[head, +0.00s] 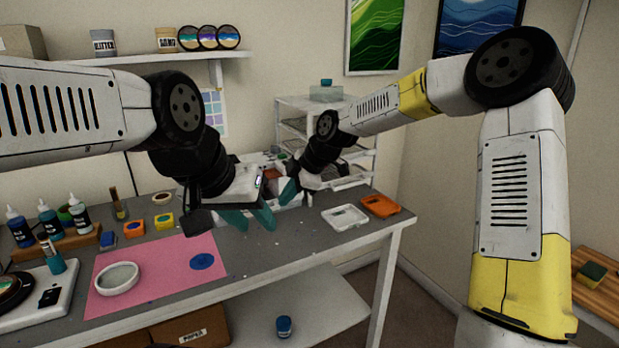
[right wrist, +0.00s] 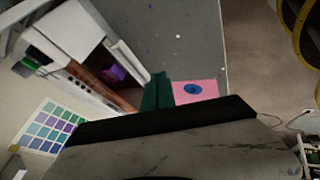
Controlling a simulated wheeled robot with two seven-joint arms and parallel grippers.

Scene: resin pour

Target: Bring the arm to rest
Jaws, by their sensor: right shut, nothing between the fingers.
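My left gripper (head: 251,221) hangs over the grey worktable, just right of the pink mat (head: 140,262). Its two teal fingers stand apart with nothing visible between them. My right gripper (head: 289,190) is behind it, near the back of the table by a white box. Its teal fingers are shut and empty, and they show together in the right wrist view (right wrist: 157,92). My right arm (head: 515,190) rises at the right and reaches across to the back of the table. Part of the right gripper is hard to make out in the head view.
On the mat are a round white dish (head: 117,279) and a blue patch (head: 202,261). Bottles (head: 50,222) and small colour pots stand at left. A white tray (head: 344,217) and an orange tray (head: 380,206) lie at right. A tiered rack (head: 290,120) stands behind.

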